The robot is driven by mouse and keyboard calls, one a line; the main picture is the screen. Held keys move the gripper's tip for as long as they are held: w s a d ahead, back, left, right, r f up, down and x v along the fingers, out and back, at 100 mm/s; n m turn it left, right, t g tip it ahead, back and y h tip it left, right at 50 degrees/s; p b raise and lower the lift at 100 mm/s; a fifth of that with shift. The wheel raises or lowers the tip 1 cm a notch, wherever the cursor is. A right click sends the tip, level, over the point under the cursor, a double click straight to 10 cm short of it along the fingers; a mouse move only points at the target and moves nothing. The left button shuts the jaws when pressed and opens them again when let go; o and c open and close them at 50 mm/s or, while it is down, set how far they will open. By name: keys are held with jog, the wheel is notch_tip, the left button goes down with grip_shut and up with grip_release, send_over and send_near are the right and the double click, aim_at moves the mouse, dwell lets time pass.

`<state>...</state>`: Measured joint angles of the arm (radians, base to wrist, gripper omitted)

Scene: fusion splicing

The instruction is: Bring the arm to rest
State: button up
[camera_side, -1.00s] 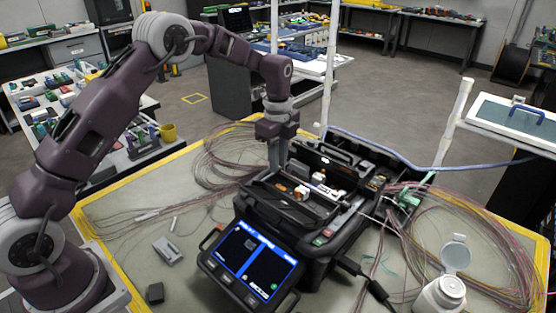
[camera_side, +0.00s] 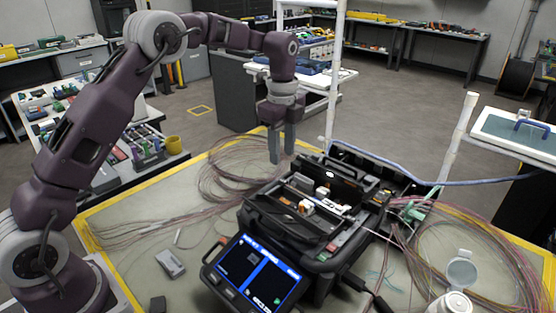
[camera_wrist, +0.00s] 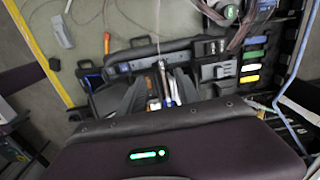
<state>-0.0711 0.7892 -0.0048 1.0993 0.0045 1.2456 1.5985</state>
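My gripper (camera_side: 282,158) hangs fingers-down in the side view, above and behind the left rear of the black fusion splicer (camera_side: 258,219). Its two grey fingers stand apart with a gap and nothing visible between them. In the wrist view, what look like dark finger shapes flank the splicer's middle, where white and orange parts show. The splicer's lid looks raised, with white and orange pieces (camera_side: 306,206) inside. Its blue screen (camera_side: 256,270) is lit at the front.
Loose fibre coils (camera_side: 238,175) lie behind the splicer and more at the right. A white bottle (camera_side: 452,304) with its cap open stands front right. A grey tool (camera_side: 170,262) lies on the mat at left. White posts (camera_side: 334,75) rise close behind my gripper.

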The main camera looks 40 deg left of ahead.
jog(key=s+d+r+n+t, duration=0.25)
jog(key=s+r+n, duration=0.65)
jog(key=s+r, duration=0.75)
jog(key=s+f+n+t, duration=0.1)
jog(key=s+n, duration=0.3)
jog(key=s, duration=0.5)
jog(key=s+f+n+t, duration=0.2)
jog(key=s+f+n, duration=0.2)
jog(key=s, duration=0.6)
jog(key=shift+d+f+n, duration=0.3)
jog(key=shift+d+f, duration=0.05)
jog(key=shift+d, duration=0.1)
